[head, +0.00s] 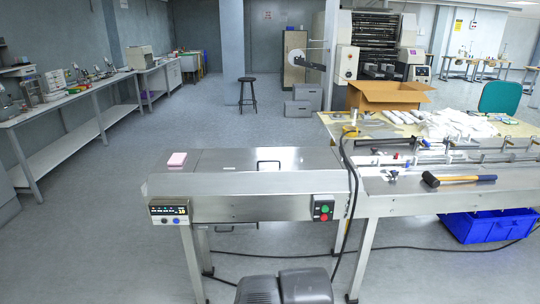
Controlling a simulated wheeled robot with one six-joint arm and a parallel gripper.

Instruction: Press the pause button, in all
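The flow wrapper is a long stainless steel machine (250,208) in the middle of the head view. A small black control panel (169,212) with a lit display and a row of small buttons sits at the left of its front face. The labels are too small to read, so I cannot tell which button is pause. My gripper does not show in this view, and nothing is seen touching either set of buttons.
A mallet (459,180) lies on the infeed table at right. A blue crate (487,226) stands beneath it. Black cables run across the floor. Open floor lies to the left.

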